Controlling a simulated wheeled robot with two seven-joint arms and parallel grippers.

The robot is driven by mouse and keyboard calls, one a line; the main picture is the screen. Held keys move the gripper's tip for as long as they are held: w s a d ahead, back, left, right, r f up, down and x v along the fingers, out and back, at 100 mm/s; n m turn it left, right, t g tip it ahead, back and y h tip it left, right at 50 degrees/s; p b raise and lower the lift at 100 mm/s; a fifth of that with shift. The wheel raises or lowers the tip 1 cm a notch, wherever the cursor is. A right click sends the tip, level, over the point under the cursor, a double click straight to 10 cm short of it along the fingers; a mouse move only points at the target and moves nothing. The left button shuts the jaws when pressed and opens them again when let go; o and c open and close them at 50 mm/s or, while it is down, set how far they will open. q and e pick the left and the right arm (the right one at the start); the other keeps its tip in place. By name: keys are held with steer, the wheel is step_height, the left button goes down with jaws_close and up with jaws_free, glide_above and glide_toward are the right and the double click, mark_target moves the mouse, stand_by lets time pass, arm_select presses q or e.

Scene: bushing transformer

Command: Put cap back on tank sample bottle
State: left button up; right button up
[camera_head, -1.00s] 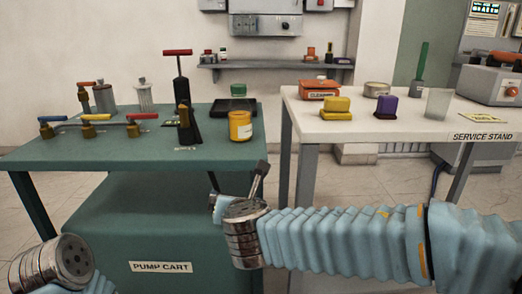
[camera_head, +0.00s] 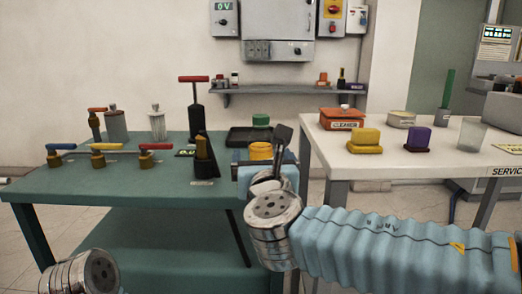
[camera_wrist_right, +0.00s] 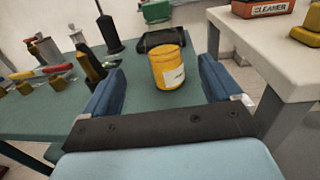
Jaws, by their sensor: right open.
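The sample bottle is a yellow-orange jar (camera_head: 260,151) with a pale label, upright near the right front of the green cart; my right gripper partly hides it in the head view. In the right wrist view the jar (camera_wrist_right: 168,70) stands ahead, between the lines of the two blue fingers. A green cap-like piece (camera_head: 261,119) is on the black tray behind the jar, and it also shows in the right wrist view (camera_wrist_right: 155,12). My right gripper (camera_wrist_right: 160,76) is open and empty, just in front of the jar. My left gripper's fingers are out of view.
The green pump cart (camera_head: 90,185) bears valves with coloured levers, a black pump with a red handle (camera_head: 196,105) and the black tray (camera_head: 238,138). The white service stand (camera_head: 345,167) at right holds a cleaner box, yellow and purple blocks and a clear cup. A gap separates the tables.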

mark_target(262, 144)
steer(key=w, duration=0.4)
steer(key=shift+w+a, duration=0.15)
steer(key=shift+w, duration=0.25)
steer(key=w, duration=0.1)
steer(key=w+p, duration=0.1)
steer(key=w, duration=0.2)
steer(key=shift+w+r+p, duration=0.25)
steer(key=shift+r+p, duration=0.05)
steer(key=shift+w, duration=0.35)
